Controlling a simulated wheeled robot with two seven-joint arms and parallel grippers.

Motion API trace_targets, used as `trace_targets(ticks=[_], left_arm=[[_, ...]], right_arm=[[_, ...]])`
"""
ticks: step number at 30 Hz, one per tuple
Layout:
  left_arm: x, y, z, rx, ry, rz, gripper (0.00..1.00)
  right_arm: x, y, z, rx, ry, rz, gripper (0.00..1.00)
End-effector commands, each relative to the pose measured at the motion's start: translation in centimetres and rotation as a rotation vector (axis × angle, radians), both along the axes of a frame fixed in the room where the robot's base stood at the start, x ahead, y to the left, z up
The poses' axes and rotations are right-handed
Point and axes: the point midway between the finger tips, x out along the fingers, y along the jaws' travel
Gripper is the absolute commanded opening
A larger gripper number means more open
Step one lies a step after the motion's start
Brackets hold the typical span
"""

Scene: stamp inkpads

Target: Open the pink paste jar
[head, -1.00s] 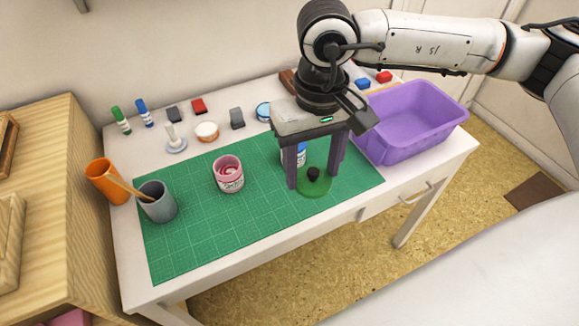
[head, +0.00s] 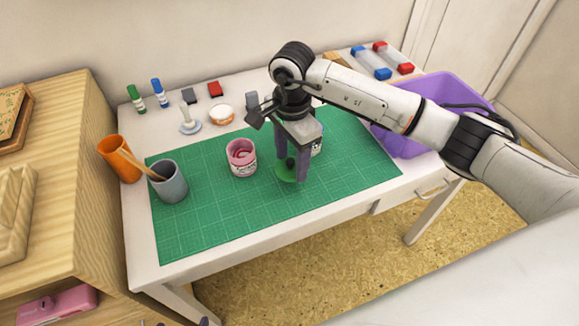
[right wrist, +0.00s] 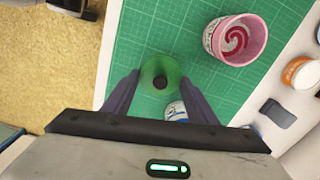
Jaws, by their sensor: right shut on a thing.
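The pink paste jar (head: 241,162) stands upright on the green cutting mat (head: 222,220). Its top is uncovered and a pink-red swirl of paste shows inside. It also shows in the right wrist view (right wrist: 236,42). My right gripper (head: 291,166) is right of the jar, pointing down, shut on a round greenish lid (head: 285,174) with a dark knob. In the right wrist view the lid (right wrist: 158,66) sits between the two fingertips. The lid is apart from the jar; its height above the mat is hard to tell. My left gripper is not in view.
A grey cup (head: 170,186) and an orange cup (head: 120,160) stand at the left. A white-and-blue jar (head: 317,142) is partly hidden behind my right gripper. A purple bin (head: 440,90) is at the right. The front of the mat is clear.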

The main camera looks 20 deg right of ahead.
Motion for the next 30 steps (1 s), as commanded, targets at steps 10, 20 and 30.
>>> trace_targets(ticks=[10,20,30], left_arm=[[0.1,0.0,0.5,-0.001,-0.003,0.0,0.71],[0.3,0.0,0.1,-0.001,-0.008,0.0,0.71],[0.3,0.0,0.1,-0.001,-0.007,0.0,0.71]], right_arm=[[0.0,0.0,-3.8,0.0,0.001,0.001,0.26],[0.0,0.0,-4.2,-0.001,0.0,0.002,0.26],[0.0,0.0,-4.1,-0.001,0.0,0.002,0.71]])
